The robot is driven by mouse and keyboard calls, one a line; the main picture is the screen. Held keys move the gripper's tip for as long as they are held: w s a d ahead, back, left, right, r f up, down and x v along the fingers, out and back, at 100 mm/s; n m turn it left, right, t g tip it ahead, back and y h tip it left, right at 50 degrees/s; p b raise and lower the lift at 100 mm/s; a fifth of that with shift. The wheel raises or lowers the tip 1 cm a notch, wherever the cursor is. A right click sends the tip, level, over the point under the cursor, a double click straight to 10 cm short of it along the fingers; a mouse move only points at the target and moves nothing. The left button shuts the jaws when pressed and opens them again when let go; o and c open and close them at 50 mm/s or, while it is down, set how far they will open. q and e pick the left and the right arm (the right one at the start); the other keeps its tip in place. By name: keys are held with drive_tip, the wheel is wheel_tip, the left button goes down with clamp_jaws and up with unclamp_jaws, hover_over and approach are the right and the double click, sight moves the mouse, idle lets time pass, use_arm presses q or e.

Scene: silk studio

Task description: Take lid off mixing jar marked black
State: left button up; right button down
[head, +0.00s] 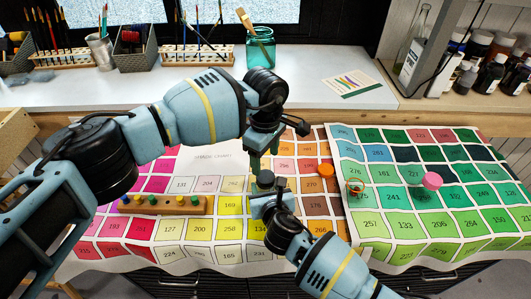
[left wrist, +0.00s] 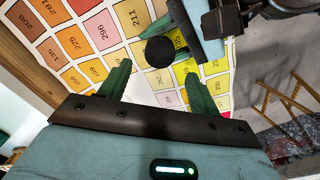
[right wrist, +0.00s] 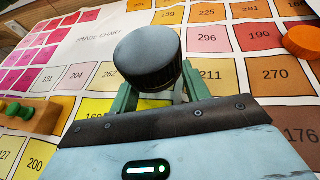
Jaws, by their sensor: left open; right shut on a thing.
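A round black lid (head: 265,179) sits over the colour chart near the middle of the head view; it also shows in the left wrist view (left wrist: 160,52) and close up in the right wrist view (right wrist: 147,57). My right gripper (head: 270,200) is shut on the jar under the lid, whose body is mostly hidden. My left gripper (head: 264,160) is open just above and behind the lid. In the left wrist view its green fingers are spread, with the lid showing between and beyond their tips (left wrist: 157,70). I cannot see them touching it.
An orange lid (head: 326,171), a small clear jar with an orange-red rim (head: 355,187) and a pink lid (head: 432,181) stand to the right. A wooden peg block (head: 163,205) lies left. Brushes, a teal glass jar (head: 261,48) and dark bottles (head: 490,74) line the back.

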sight(266, 176)
use_arm(q)
drive_tip(key=shift+r+m, duration=0.65)
drive_tip(key=shift+m, duration=0.45)
drive_tip(key=shift+f, duration=4)
drive_tip(key=c, duration=1)
drive_tip(key=n, duration=0.6)
drive_tip(key=o, duration=1.1)
drive_tip(key=shift+r, duration=0.15)
